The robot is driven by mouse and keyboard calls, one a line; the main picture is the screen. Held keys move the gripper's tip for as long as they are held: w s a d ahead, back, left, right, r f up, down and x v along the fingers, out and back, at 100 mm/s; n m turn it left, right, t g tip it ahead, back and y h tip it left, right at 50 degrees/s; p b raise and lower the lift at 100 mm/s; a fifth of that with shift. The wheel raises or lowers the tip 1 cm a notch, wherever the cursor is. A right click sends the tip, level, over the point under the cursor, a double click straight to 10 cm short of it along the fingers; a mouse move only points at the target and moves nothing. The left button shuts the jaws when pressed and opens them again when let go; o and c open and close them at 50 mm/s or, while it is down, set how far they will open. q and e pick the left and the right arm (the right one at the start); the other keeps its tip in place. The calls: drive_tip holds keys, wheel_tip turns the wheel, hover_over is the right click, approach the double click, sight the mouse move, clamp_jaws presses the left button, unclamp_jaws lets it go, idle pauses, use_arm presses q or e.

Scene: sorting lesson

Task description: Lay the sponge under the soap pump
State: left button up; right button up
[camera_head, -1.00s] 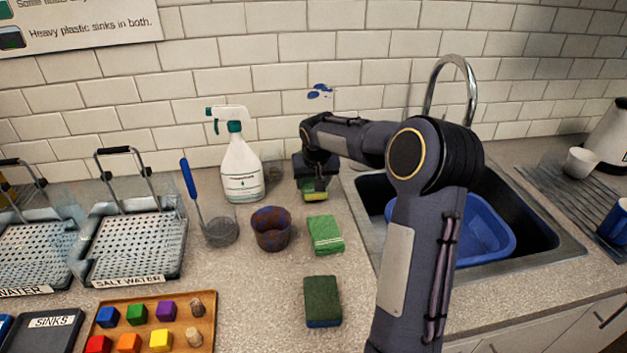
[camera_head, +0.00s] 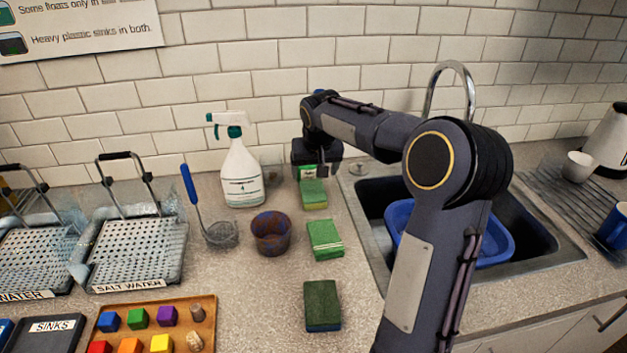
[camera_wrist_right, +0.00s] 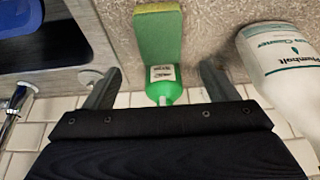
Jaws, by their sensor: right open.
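A green soap pump (camera_head: 307,173) with a pale label stands at the back of the counter, left of the sink. My right gripper hides its top in the head view. A green and yellow sponge (camera_head: 314,193) lies flat just in front of it. In the right wrist view, the pump (camera_wrist_right: 163,88) overlaps the near end of the sponge (camera_wrist_right: 158,38); I cannot tell whether its base rests on the sponge. My right gripper (camera_head: 313,171) is open, its fingers (camera_wrist_right: 158,86) apart on either side of the pump. My left gripper is out of view.
A spray bottle (camera_head: 241,172) stands left of the pump. A brown cup (camera_head: 271,235), a light green sponge (camera_head: 325,239) and a dark green sponge (camera_head: 322,306) are nearer. The sink (camera_head: 541,235) with a blue tub (camera_head: 497,243) is to the right.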

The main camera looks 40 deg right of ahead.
drive_tip(key=v, duration=0.6)
drive_tip(key=s+a+n+t+y, duration=0.1)
drive_tip(key=s+a+n+y, duration=0.1)
drive_tip(key=s+a, duration=0.9)
drive_tip(key=s+a+f+y, duration=0.1)
drive_tip(key=s+a+f, duration=0.2)
drive_tip(key=s+a, duration=0.1)
drive_tip(key=s+a+f+n+y, duration=0.1)
drive_tip(key=s+a+f, duration=0.1)
drive_tip(key=s, duration=0.4)
drive_tip(key=s+a+f+n+y, duration=0.1)
drive_tip(key=s+a+f+y, duration=0.1)
drive_tip(key=s+a, duration=0.3)
drive_tip(key=shift+s+a+f+t, duration=0.15)
drive_tip(key=shift+f+t, duration=0.05)
drive_tip(key=shift+f, duration=0.2)
drive_tip(key=shift+s+a+f+t, duration=0.2)
drive_tip(key=shift+f, duration=0.2)
